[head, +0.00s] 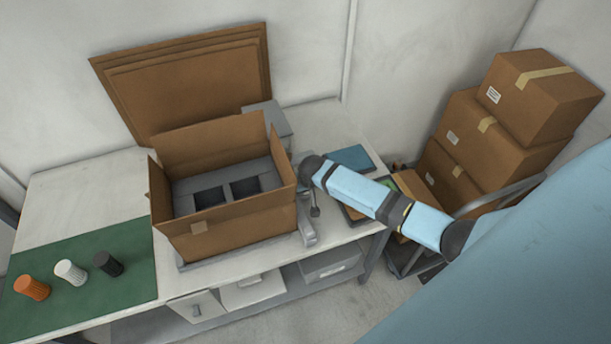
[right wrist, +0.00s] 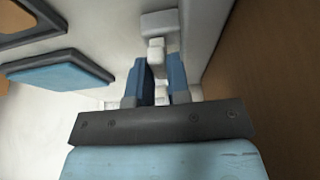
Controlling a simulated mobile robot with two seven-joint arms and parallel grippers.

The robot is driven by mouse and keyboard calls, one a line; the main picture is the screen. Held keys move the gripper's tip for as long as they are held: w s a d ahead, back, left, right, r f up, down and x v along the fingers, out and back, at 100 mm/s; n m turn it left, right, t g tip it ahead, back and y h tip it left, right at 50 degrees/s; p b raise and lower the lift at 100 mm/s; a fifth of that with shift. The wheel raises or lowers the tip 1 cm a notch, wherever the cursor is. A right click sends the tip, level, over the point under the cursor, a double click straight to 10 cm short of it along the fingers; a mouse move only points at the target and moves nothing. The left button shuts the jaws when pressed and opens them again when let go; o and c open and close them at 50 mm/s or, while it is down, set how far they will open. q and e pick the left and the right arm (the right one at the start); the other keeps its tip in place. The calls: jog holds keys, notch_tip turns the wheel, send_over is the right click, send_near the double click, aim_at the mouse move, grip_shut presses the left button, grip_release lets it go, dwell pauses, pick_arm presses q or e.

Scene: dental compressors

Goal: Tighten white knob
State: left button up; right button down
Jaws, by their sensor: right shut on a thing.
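A white ribbed knob (head: 70,272) stands on a green mat (head: 120,245) at the left of the workbench, between an orange knob (head: 32,288) and a black knob (head: 108,264). My right arm reaches to the right side of an open cardboard box, far from the knobs. Its gripper is mostly hidden there in the head view. In the right wrist view my right gripper (right wrist: 160,88) is shut on a pale grey piece (right wrist: 161,97), part of which the fingers hide. I cannot tell exactly what this piece belongs to. My left gripper is not in view.
The open cardboard box (head: 225,225) with grey foam inside fills the bench's middle. A grey metal fixture (head: 307,228) stands at its right. A blue panel (head: 350,158) lies behind my right arm. Stacked cartons (head: 500,130) stand on a cart at right. Bench between mat and box is clear.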

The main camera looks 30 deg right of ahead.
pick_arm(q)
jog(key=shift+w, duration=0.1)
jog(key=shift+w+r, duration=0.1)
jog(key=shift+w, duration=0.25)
pick_arm(e)
jog(key=c, duration=1.1)
grip_release()
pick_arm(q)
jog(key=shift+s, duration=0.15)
pick_arm(e)
jog(key=shift+r, duration=0.1)
